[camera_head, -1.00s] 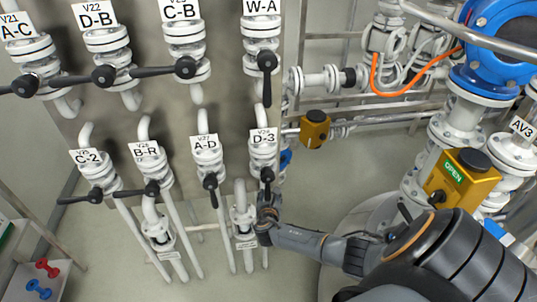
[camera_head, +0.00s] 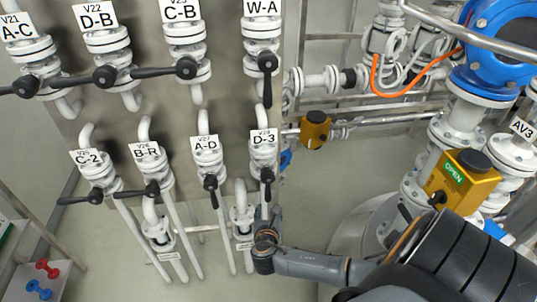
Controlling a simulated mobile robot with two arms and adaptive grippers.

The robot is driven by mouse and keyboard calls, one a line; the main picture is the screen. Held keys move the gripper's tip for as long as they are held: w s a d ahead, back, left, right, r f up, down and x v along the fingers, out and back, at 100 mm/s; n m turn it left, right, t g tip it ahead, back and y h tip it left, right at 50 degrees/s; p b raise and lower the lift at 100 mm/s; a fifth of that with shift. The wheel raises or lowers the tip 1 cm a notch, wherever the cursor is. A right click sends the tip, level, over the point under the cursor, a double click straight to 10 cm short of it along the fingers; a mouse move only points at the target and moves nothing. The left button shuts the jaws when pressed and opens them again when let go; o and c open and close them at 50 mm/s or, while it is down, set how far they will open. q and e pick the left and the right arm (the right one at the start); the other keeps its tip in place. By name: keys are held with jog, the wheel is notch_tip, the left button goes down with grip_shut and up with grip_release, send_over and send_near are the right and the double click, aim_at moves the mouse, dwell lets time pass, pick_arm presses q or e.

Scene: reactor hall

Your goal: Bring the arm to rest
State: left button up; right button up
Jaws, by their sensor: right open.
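My right arm comes in from the lower right. My right gripper (camera_head: 268,213), small and partly hidden by my own wrist, is just below the black handle of valve V28, labelled D-3 (camera_head: 263,152). It is open and I see nothing held in it. The D-3 handle points down, and I cannot tell whether the gripper touches it. My left gripper is not in view.
Beside D-3 stand valves A-D (camera_head: 206,155), B-R (camera_head: 147,165) and C-2 (camera_head: 88,172). Above is another valve row, including W-A (camera_head: 262,30). At right are a yellow actuator marked OPEN (camera_head: 463,180) and large white pipework. Open floor shows between panel and pipework.

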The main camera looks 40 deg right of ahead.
jog(key=shift+v, duration=0.75)
jog(key=s+a+f+m+g+y+b, duration=0.1)
jog(key=s+a+f+m+g+y, duration=0.1)
jog(key=s+f+m, duration=0.5)
jog(key=s+a+f+m+g+y, duration=0.15)
jog(key=s+f, duration=0.35)
jog(key=f, duration=0.6)
jog(key=s+a+f+m+g+y+b, duration=0.1)
jog(key=s+f+m+g+y, duration=0.15)
jog(key=s+f, duration=0.55)
jog(key=s+a+f+m+g+y, duration=0.1)
jog(key=s+a+f+m, duration=0.4)
jog(key=s, duration=0.5)
jog(key=s+a+f+m+g+y+b, duration=0.1)
jog(key=s+a+f+m+g+y, duration=0.1)
jog(key=s+a+f+m, duration=0.3)
jog(key=s+f+m, duration=0.2)
jog(key=s+m, duration=0.2)
jog(key=s, duration=0.1)
jog(key=shift+a+f+b, duration=0.2)
jog(key=shift+f+b, duration=0.1)
jog(key=shift+f, duration=0.05)
jog(key=shift+c, duration=0.2)
jog(key=shift+c, duration=0.5)
